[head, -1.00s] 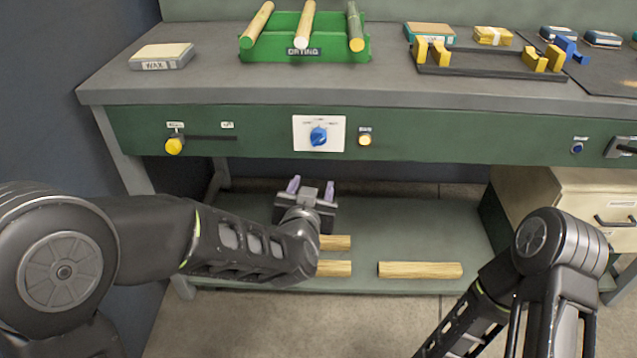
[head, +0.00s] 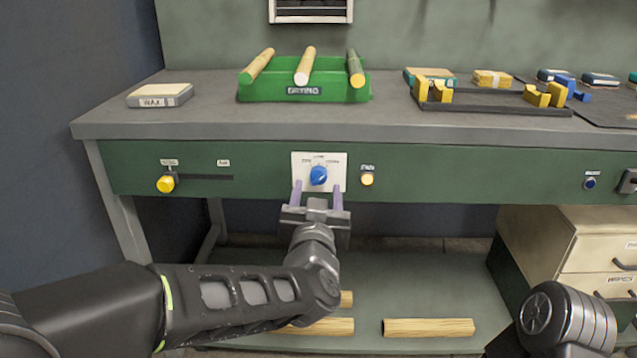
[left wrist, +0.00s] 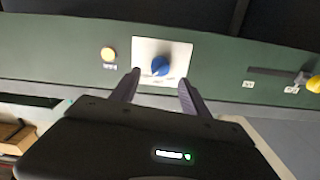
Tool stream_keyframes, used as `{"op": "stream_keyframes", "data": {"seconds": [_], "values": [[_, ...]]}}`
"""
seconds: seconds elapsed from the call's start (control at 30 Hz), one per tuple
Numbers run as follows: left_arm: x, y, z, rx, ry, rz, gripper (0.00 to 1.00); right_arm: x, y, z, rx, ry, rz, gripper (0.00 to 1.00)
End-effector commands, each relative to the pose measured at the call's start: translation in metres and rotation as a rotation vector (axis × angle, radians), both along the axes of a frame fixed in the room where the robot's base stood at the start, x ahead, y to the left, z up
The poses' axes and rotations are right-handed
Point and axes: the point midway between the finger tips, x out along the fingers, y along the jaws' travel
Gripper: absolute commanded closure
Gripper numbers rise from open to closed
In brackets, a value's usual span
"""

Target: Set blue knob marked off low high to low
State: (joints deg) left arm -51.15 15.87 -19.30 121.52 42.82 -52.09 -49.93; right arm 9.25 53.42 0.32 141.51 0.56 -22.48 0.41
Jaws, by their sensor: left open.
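The blue knob (head: 318,175) sits on a white plate (head: 335,160) on the green front panel of the workbench. Small labels stand above it, too small to read surely. It also shows in the left wrist view (left wrist: 160,66), where the plate looks upside down. My left gripper (head: 318,190) is open in front of the plate, its two purplish fingers either side of the knob and a little below it. In the left wrist view my left gripper (left wrist: 156,85) is empty, with the knob between and beyond the fingertips. I cannot tell any contact. My right gripper is out of view.
A yellow button (head: 367,180) is just right of the plate. A yellow slider knob (head: 166,184) is at the panel's left. A green drying rack (head: 345,93) holds dowels on the bench top. Wood pieces (head: 428,328) lie on the lower shelf.

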Motion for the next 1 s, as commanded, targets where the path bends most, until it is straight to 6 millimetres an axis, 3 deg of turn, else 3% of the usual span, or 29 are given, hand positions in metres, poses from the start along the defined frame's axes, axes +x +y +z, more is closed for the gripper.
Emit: {"op": "stream_keyframes", "data": {"seconds": [0.3, 0.67, 1.0], "values": [[0.046, 0.0, -0.002, 0.0, 0.0, 0.0, 0.46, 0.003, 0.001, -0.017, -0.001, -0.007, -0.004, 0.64], [0.053, 0.0, 0.0, 0.001, 0.0, -0.001, 0.46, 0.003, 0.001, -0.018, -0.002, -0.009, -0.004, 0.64], [0.053, 0.0, 0.0, 0.0, 0.0, -0.001, 0.73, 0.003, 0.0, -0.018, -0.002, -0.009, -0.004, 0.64]]}}
